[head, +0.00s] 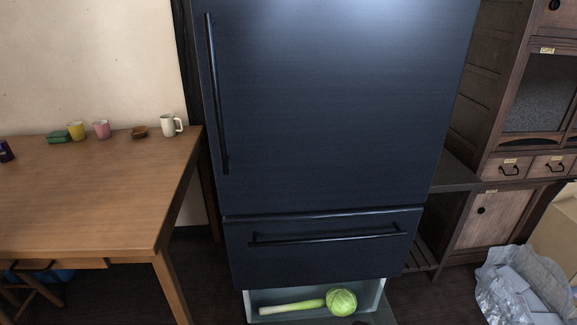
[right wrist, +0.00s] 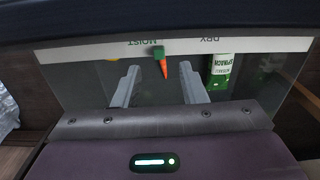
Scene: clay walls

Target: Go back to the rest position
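My right gripper (right wrist: 158,84) shows in the right wrist view with its two grey fingers wide apart. Nothing is held between them. Beyond the fingers is a clear panel with a white strip (right wrist: 105,51) that reads MOIST and DRY upside down. An orange carrot shape with a green top (right wrist: 163,68) appears between the fingertips; I cannot tell its distance. A green and white spinach pack (right wrist: 220,72) is right of the right finger. Neither gripper shows in the head view.
A dark fridge (head: 330,110) stands ahead, its bottom drawer (head: 376,297) pulled out with a leek (head: 290,307) and a cabbage (head: 341,302) inside. A wooden table (head: 90,190) with cups is at left. A wooden cabinet (head: 500,215) and plastic bags (head: 515,285) are at right.

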